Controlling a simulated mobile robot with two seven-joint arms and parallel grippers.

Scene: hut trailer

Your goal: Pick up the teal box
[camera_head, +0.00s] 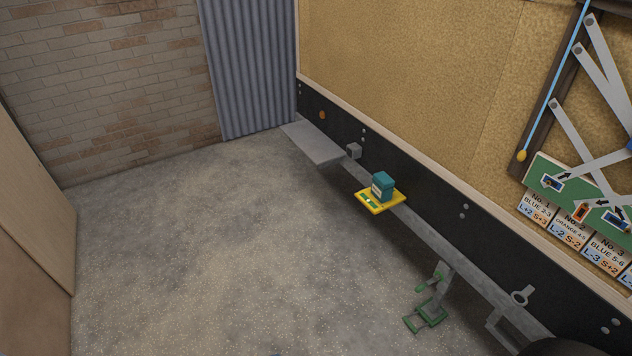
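The teal box (384,183) is small, with a pale label on its front. It sits upright on a yellow plate (393,206) that juts out from the low dark rail of the trailer, right of the picture's middle. Neither of my grippers shows in the head view, so I cannot see whether they are open or shut.
A grey step (314,143) juts from the rail further back. A green bracket (432,313) sticks out low near the front. Signs (575,215) and grey bars hang at the right. A wooden panel (32,190) stands at the left. The grey floor (215,240) is clear.

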